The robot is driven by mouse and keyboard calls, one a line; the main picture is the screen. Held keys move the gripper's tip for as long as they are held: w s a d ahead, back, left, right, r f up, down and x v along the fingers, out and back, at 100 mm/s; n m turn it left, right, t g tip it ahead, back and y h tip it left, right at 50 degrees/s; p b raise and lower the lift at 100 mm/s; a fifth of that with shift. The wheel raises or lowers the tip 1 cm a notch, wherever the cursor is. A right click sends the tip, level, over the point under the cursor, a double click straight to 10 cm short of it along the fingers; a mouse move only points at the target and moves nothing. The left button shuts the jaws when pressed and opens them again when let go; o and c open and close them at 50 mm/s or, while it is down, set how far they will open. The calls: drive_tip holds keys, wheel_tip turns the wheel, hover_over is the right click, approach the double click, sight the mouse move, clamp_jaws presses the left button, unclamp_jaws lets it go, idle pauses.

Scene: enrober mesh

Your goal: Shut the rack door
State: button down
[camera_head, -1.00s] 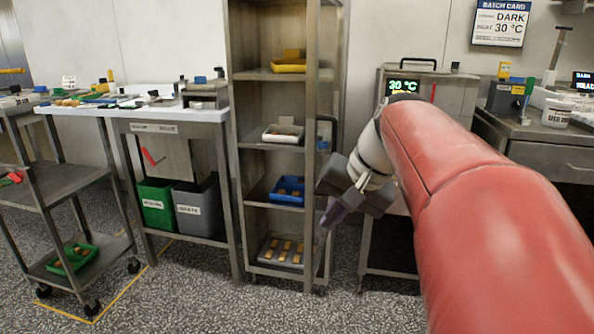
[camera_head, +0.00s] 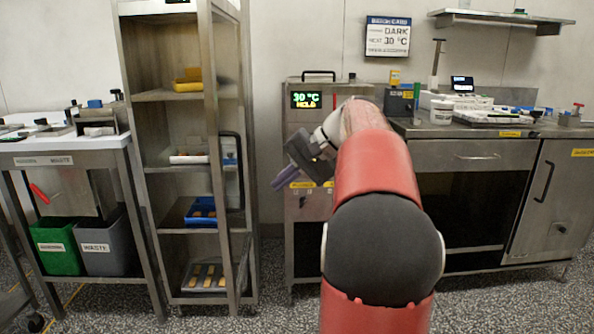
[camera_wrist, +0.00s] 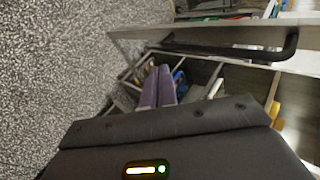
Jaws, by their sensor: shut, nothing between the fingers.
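The tall steel rack (camera_head: 163,130) stands left of centre in the head view, its shelves exposed. Its door (camera_head: 232,262) stands open at the rack's right side, seen at a steep angle, with a dark bar handle (camera_head: 241,165). In the wrist view the door (camera_wrist: 190,36) crosses the upper part as a grey panel, with its black handle (camera_wrist: 230,50). My gripper (camera_head: 278,184) is right of the door in the head view, apart from the handle. Its purple fingers (camera_wrist: 159,70) are together and empty, pointing toward the rack's shelves in the wrist view.
The rack holds a yellow tray (camera_head: 188,80), a white tray (camera_head: 190,155), a blue bin (camera_head: 201,211) and a bottom tray (camera_head: 205,278). A steel machine with a display (camera_head: 306,100) stands behind my gripper. A work table with green (camera_head: 55,246) and grey bins (camera_head: 103,248) is left.

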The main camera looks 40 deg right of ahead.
drive_tip(key=w+a+f, duration=0.1)
drive_tip(key=w+a, duration=0.3)
drive_tip(key=shift+f, duration=0.4)
drive_tip(key=shift+w, duration=0.15)
